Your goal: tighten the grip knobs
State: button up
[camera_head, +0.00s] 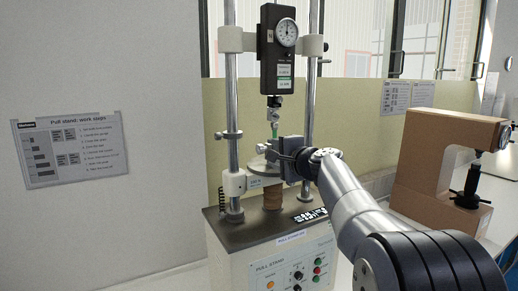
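A pull stand (265,228) with two chrome columns stands in the middle of the camera_head view. A force gauge (270,55) with a round dial hangs between the columns. A small metal upper grip (273,101) is below the gauge, with a greenish piece (275,129) beneath it. My gripper (271,155) reaches in from the right, between the columns, just below the greenish piece. It overlaps the area of the lower grip, so any knob there is hidden. The fingers are small and dark, and I cannot tell whether they are open or touch anything.
The right column (313,100) is close to my gripper. A clamp (235,183) sits on the left column. The stand's front panel (290,268) has several buttons. A brown C-shaped tester (418,165) stands on the right. A work-steps sign (70,149) hangs on the left wall.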

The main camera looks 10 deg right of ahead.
aim_at(262, 150)
jog(key=p+x, duration=0.3)
jog(key=x, duration=0.6)
jog(key=shift+s, duration=0.1)
jog(key=shift+c, duration=0.2)
jog(key=c, duration=0.9)
